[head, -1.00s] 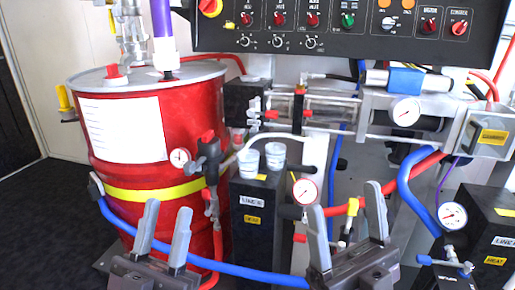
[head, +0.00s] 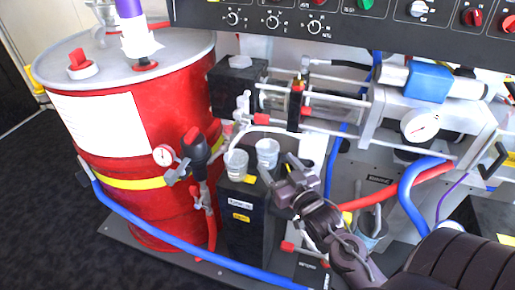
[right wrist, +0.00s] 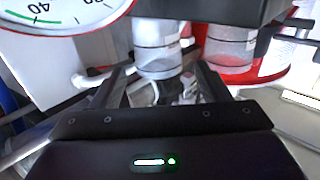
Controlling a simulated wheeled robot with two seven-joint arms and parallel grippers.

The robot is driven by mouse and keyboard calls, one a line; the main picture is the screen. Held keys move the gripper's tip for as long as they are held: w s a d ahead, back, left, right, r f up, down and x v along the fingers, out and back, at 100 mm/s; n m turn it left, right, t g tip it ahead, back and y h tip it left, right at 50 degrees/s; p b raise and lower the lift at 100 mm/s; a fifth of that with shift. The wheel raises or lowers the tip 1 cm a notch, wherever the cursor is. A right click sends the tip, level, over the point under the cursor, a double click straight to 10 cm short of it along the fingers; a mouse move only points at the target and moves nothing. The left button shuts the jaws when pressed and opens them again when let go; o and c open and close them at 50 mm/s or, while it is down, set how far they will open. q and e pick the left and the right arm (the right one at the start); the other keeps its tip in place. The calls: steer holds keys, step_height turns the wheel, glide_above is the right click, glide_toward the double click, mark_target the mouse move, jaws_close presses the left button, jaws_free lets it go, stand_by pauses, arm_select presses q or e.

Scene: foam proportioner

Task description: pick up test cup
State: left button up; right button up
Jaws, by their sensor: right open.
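Two small clear test cups stand side by side on top of a black box (head: 247,235) in the head view, the left cup (head: 236,162) and the right cup (head: 267,153). My right gripper (head: 277,169) is open, just right of the right cup, its fingers pointing toward it. In the right wrist view one cup (right wrist: 157,48) lies ahead, between the lines of the open fingers (right wrist: 162,76), and the other cup (right wrist: 230,48) is to its right. I see no grip on either cup. My left gripper is out of view.
A red drum (head: 125,120) with a yellow band stands at left. A black valve handle (head: 194,146) rises left of the cups. Pipework and a pressure gauge (head: 420,125) are at right, and a control panel (head: 330,18) hangs above. A blue hose (head: 165,238) crosses in front.

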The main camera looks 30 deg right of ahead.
mark_target(273, 155)
steer(key=w, duration=0.6)
steer(key=shift+w+d+r, duration=0.35)
steer(key=shift+d, duration=0.05)
steer(key=c, duration=0.7)
